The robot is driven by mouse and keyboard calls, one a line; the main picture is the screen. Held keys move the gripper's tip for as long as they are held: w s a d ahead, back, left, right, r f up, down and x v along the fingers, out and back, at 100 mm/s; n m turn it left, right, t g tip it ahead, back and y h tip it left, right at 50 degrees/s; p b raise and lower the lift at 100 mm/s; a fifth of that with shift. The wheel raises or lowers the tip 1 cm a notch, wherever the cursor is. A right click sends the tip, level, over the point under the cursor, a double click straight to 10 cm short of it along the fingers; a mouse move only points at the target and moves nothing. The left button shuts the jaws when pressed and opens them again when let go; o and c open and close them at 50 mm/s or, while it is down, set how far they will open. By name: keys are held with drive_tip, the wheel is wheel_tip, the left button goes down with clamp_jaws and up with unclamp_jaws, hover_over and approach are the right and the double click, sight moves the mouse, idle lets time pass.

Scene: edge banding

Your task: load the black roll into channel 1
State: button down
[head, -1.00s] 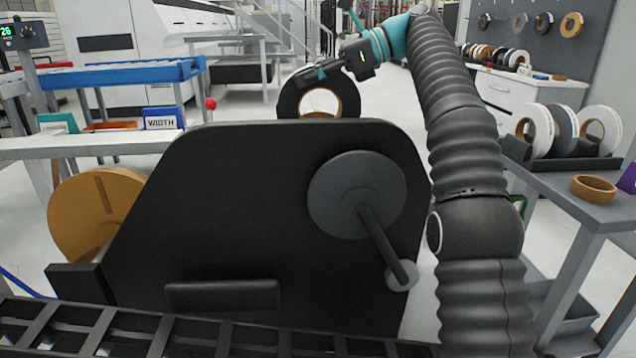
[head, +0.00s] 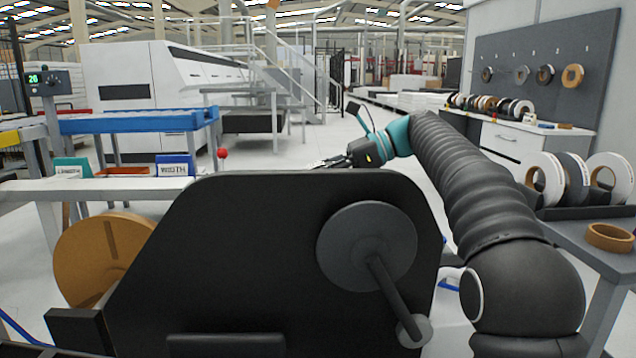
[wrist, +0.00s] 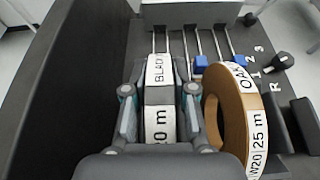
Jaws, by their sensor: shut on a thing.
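My gripper (wrist: 159,92) is shut on the black roll (wrist: 159,122), gripping it from both sides in the wrist view. The roll stands on edge with a white label reading "BLACK" and a length in metres. An oak roll (wrist: 237,115), brown with a white label "OAK" and "25 m", stands just to the right, apart from the gripper. Several thin metal rails (wrist: 186,45) run ahead of the held roll. I cannot tell which lane is channel 1. In the head view my gripper (head: 338,162) is partly behind the dark machine panel (head: 240,260), which hides the black roll.
A dark wall (wrist: 65,70) runs close along the left in the wrist view. Blue blocks (wrist: 200,65) sit by the rails, and a dial (wrist: 283,60) marked 1, 2, 3 and R is at right. A rack of rolls (head: 572,185) stands right in the head view.

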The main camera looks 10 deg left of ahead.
drive_tip(key=shift+f, duration=0.75)
drive_tip(key=c, duration=0.9)
unclamp_jaws()
drive_tip(key=shift+c, duration=0.2)
drive_tip(key=shift+r, duration=0.1)
drive_tip(key=shift+d+r, duration=0.15)
drive_tip(key=shift+r, duration=0.15)
drive_tip(key=p+v, duration=0.1)
drive_tip(key=v, duration=1)
drive_tip(key=shift+d+p, duration=0.3)
drive_tip(key=shift+d, duration=0.05)
drive_tip(key=shift+w+r, duration=0.1)
